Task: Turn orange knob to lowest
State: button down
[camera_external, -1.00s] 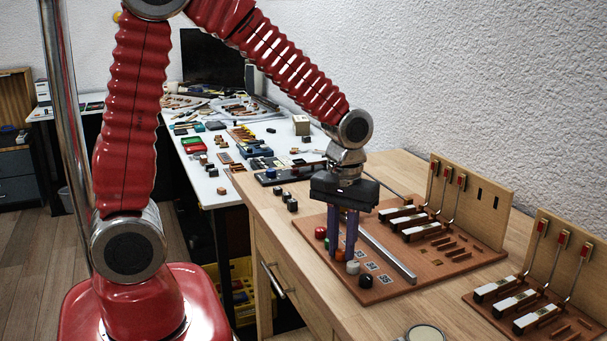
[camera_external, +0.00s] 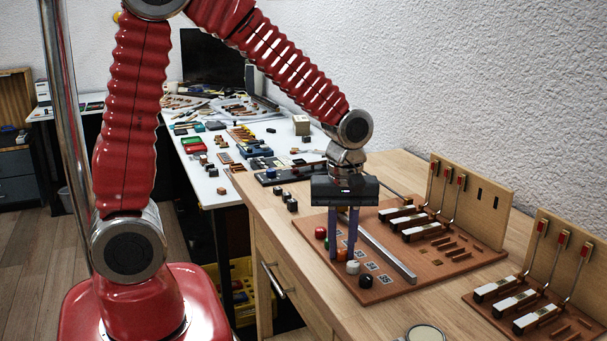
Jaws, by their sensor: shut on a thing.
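The orange knob (camera_external: 341,255) sits in the row of knobs along the left edge of the brown board, between the fingers of my gripper (camera_external: 341,252). My gripper points straight down and is shut on the orange knob, whose upper part is partly hidden by the fingers. A red knob (camera_external: 320,233) stands behind it on the same edge. A white knob (camera_external: 352,267) and a black knob (camera_external: 365,281) stand in front of it. The knob's exact setting is too small to read.
The brown board (camera_external: 425,269) carries a long grey bar (camera_external: 386,255), small label plates and upright key mechanisms (camera_external: 420,227). A second such board (camera_external: 484,307) lies at the right. Small dark blocks (camera_external: 291,204) sit on the wooden bench behind. A round disc (camera_external: 425,333) lies at the front edge.

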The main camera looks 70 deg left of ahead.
aim_at(342, 251)
jog(key=shift+w+r, duration=0.1)
jog(key=c, duration=1.8)
grip_release()
jog(key=shift+c, duration=0.2)
notch_tip(342, 251, up, 14)
jog(key=shift+f, duration=0.2)
